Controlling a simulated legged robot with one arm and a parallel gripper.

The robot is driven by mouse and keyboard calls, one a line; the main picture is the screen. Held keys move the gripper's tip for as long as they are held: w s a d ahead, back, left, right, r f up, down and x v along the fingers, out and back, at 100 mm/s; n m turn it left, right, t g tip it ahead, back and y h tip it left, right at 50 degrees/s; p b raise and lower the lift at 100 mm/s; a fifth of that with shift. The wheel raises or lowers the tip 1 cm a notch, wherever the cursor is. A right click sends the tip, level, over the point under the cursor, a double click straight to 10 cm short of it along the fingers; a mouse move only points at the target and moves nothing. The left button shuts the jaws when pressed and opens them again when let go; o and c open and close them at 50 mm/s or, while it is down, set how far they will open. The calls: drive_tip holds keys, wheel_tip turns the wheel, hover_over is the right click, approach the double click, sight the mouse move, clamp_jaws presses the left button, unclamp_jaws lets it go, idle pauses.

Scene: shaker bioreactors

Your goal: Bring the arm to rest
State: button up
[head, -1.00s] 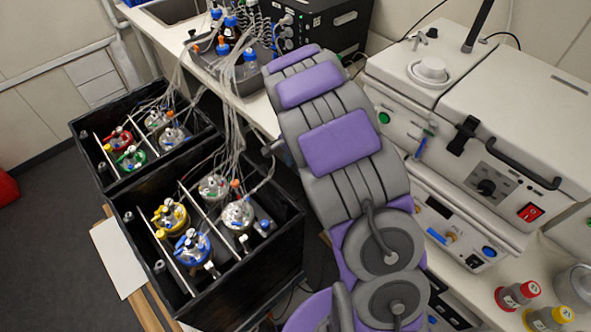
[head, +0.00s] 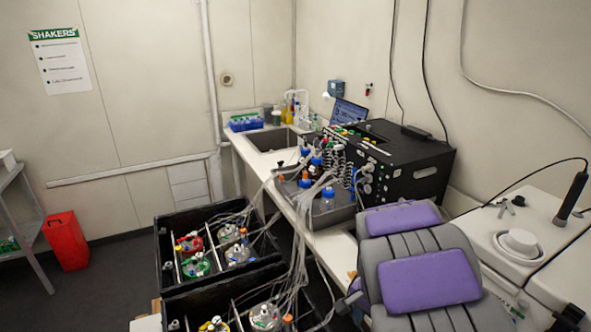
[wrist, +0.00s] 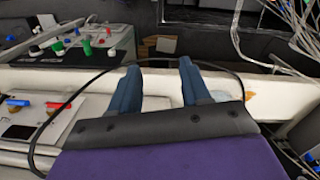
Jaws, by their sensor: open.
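My gripper (wrist: 159,74) shows in the wrist view with its two blue fingers apart and nothing between them. The fingers are over a pale bench edge (wrist: 62,80). In the head view my purple and grey arm fills the lower right, in front of the bench, and its lower part is cut off by the frame. The gripper's fingers cannot be made out there.
Black shaker boxes (head: 164,262) with capped, tubed vessels stand at lower left. A black control unit (head: 425,180) and a grey bottle tray (head: 338,215) are on the bench. A white machine (head: 545,225) is at right. A red bin (head: 66,242) stands by open floor.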

drive_tip(key=s+a+r+n, duration=0.1)
drive_tip(key=s+r+n, duration=0.2)
drive_tip(key=s, duration=0.6)
drive_tip(key=s+a+r+n+g, duration=0.1)
drive_tip(key=s+r+n, duration=0.3)
drive_tip(key=s, duration=0.6)
drive_tip(key=s+a+r+n, duration=0.1)
drive_tip(key=s+r+n, duration=0.2)
drive_tip(key=s, duration=0.7)
drive_tip(key=shift+s+a+r, duration=0.25)
drive_tip(key=shift+a, duration=0.1)
drive_tip(key=shift+d, duration=0.1)
